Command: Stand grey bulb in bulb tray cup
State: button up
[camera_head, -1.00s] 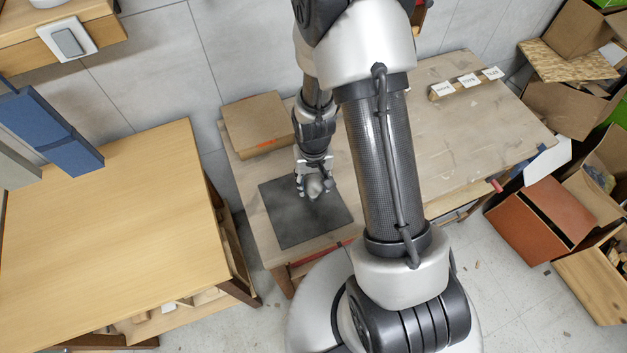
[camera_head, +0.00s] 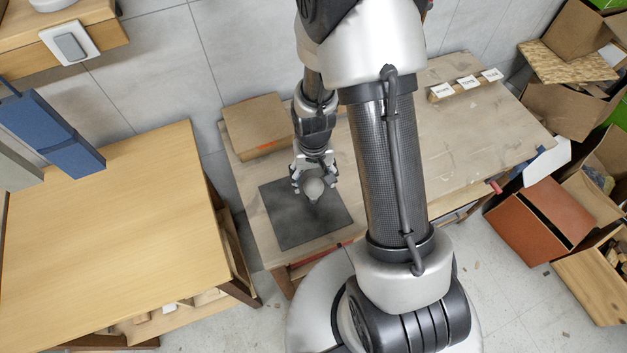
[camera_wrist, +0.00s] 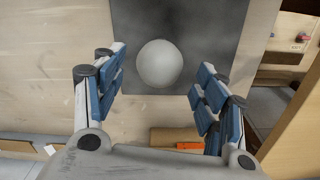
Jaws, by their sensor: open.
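The grey bulb (camera_head: 314,187) is on or just above a dark square mat (camera_head: 290,226) on the wooden workbench. It shows as a pale round ball in the wrist view (camera_wrist: 160,63), in front of the mat. My gripper (camera_head: 314,181) is open, with its fingers spread on either side of the bulb. In the wrist view my gripper (camera_wrist: 160,75) shows clear gaps between both finger pads and the bulb. I cannot make out a bulb tray cup in these views.
A cardboard box (camera_head: 256,125) lies behind the mat. A wooden strip with white labels (camera_head: 466,84) is at the bench's back right. A separate wooden table (camera_head: 110,220) stands left. Open boxes (camera_head: 530,205) crowd the right. The bench's right half is mostly clear.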

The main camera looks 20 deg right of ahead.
jog(key=s+a+r+t+p, duration=0.1)
jog(key=s+r+t+p, duration=0.15)
jog(key=r, duration=2.05)
jog(key=s+a+r+n+t, duration=0.2)
jog(key=s+r, duration=0.8)
jog(key=s, duration=0.3)
jog(key=shift+r+b, duration=0.3)
jog(key=shift+w, duration=0.1)
